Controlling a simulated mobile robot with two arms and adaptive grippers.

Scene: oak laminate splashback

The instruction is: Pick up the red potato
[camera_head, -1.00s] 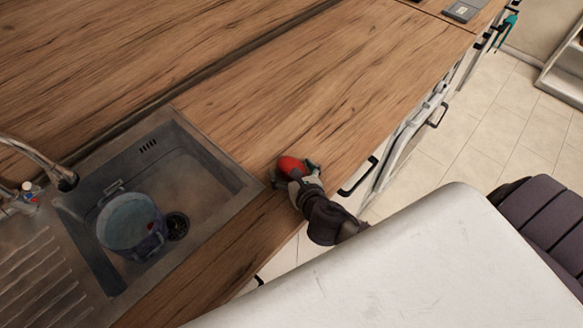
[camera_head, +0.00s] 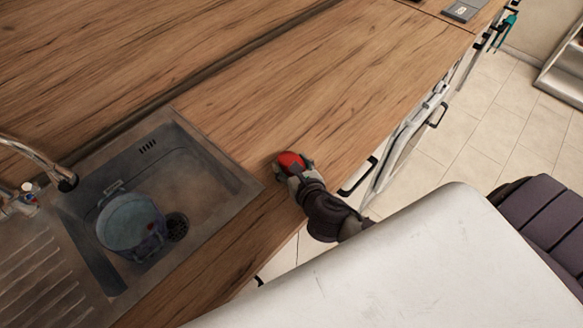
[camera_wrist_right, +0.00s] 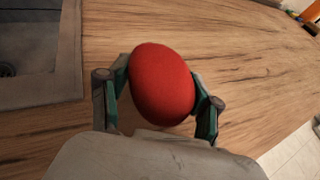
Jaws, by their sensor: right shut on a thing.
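The red potato (camera_head: 290,162) is on or just above the wooden counter, to the right of the sink, near the counter's front edge. My right gripper (camera_head: 295,172) is shut on it. In the right wrist view the red potato (camera_wrist_right: 162,84) sits between the two fingers of my right gripper (camera_wrist_right: 160,100), one on each side. I cannot tell whether the potato still touches the counter. My left gripper is not in view.
A metal sink (camera_head: 215,172) with a pot-like container (camera_head: 128,222) in it lies to the left. A faucet (camera_head: 40,160) stands at the far left. The wooden counter (camera_head: 330,90) behind the potato is clear. Cabinet handles (camera_head: 357,178) stick out along the front.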

